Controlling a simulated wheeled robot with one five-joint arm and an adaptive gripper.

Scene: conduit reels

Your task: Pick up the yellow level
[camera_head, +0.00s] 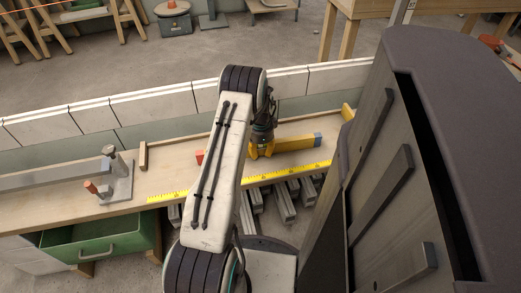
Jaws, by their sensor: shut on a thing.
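The yellow level (295,143) is a long bar over the workbench, with a blue end cap at its right. A small red piece to the left of my arm looks like its other end. My gripper (261,151) points down at the level's middle and is shut on it. My arm hides part of the level's left half. I cannot tell whether the level touches the bench top or is slightly above it.
The wooden workbench (60,205) has a yellow measuring strip (287,175) along its front edge. A grey clamp-like fixture (117,180) stands at the left. A green drawer (100,245) is open below. A block wall runs behind.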

